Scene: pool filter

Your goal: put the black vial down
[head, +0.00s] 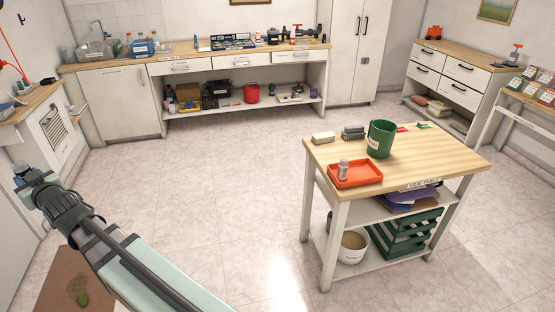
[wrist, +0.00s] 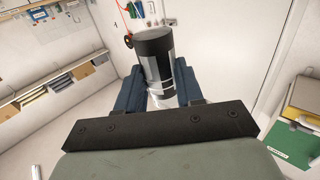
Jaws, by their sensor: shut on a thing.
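In the wrist view, my gripper (wrist: 160,95) is shut on the black vial (wrist: 157,47), a dark cylinder with a pale label and a light lower part. The vial stands out between the blue fingers, with open air around it.
A side table (head: 455,160) at the right bears a red tray (head: 372,181) with a small vial (head: 343,169), a green bin (head: 381,139) and small blocks. A long workbench (head: 190,60) lines the back wall. A counter (head: 30,100) stands at the left. Much floor between is clear.

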